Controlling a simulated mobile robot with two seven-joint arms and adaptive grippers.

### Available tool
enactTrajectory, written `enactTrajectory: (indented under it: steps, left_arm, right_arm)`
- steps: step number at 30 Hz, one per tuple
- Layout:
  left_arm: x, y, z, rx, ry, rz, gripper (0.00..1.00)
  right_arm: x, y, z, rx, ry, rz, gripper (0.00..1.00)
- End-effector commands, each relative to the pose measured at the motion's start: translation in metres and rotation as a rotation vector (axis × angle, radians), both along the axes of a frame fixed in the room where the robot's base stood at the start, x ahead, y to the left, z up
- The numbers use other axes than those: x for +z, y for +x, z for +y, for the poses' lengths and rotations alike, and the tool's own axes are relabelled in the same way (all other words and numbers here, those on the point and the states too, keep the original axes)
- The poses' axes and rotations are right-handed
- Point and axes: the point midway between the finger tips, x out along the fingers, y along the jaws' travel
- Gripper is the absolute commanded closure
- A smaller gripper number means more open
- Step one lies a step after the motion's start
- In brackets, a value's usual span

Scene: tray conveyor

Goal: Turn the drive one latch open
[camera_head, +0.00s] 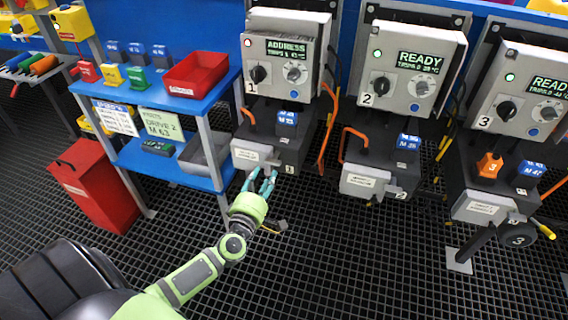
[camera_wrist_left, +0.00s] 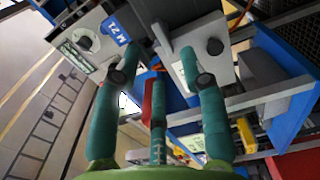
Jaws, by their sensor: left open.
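Drive one is the leftmost unit, a grey control box (camera_head: 285,60) with a "1" and a display reading "ADDRESS". Its dark lower housing (camera_head: 290,150) carries a blue module (camera_head: 287,119) and a light grey front plate (camera_head: 252,154). The latch seems to be the small grey part (camera_head: 273,160) at the right end of this plate; its angle is too small to tell. My left gripper (camera_head: 261,174) is open just below the plate, teal fingers pointing up at it. In the left wrist view the open fingers (camera_wrist_left: 160,65) reach toward the grey housing (camera_wrist_left: 205,45). My right gripper is not in view.
Drives two (camera_head: 402,70) and three (camera_head: 525,95) stand to the right, both reading "READY". A blue shelf unit (camera_head: 165,175) stands close on the left, with a red tray (camera_head: 196,74) on top. A red bin (camera_head: 95,187) stands beside it. The dark grid floor in front is mostly clear.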

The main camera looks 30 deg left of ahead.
Motion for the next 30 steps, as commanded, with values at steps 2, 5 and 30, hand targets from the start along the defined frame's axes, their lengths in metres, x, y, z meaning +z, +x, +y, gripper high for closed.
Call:
enactTrajectory:
  steps: [2,5,30]
  left_arm:
    - [0.001,0.014,0.003,0.000,0.003,-0.003,0.57]
    - [0.000,0.030,0.007,-0.001,0.005,-0.002,0.57]
    - [0.000,0.054,0.013,-0.002,0.006,0.001,1.00]
  right_arm:
    - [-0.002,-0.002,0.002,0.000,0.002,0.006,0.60]
    - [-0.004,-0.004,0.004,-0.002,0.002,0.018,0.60]
    - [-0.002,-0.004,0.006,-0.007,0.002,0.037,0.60]
